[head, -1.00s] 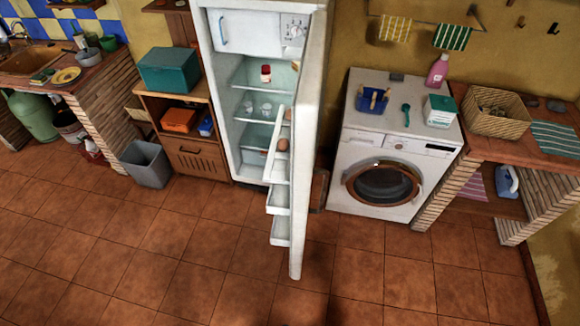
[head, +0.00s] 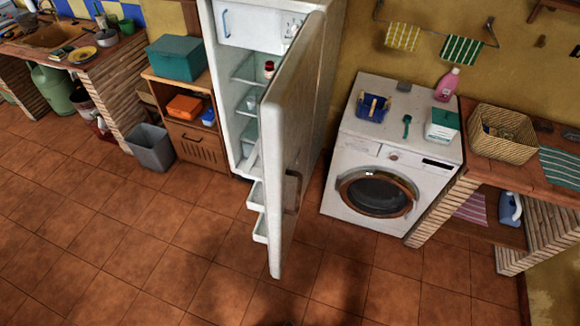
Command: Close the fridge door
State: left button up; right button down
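The white fridge (head: 222,88) stands against the back wall in the middle of the head view. Its door (head: 298,130) stands wide open, swung out toward me, with its outer face turned to the right. A dark handle (head: 292,192) shows on the lower part of that face. White door shelves (head: 256,194) stick out on the door's left side. The fridge interior, with glass shelves and a small red-and-white item (head: 269,69), is partly hidden behind the door. Neither of my grippers is in view.
A white washing machine (head: 350,147) stands right of the fridge, beside a brick counter (head: 437,203). A wooden cabinet (head: 195,146) and a grey bin (head: 150,148) stand on the left. The tiled floor (head: 190,255) in front is clear.

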aim_at(277, 163)
jog(key=i+l+u, duration=0.15)
jog(key=i+l, duration=0.2)
jog(key=i, duration=0.15)
jog(key=i+l+u, duration=0.15)
jog(key=i+l, duration=0.2)
jog(key=i, duration=0.15)
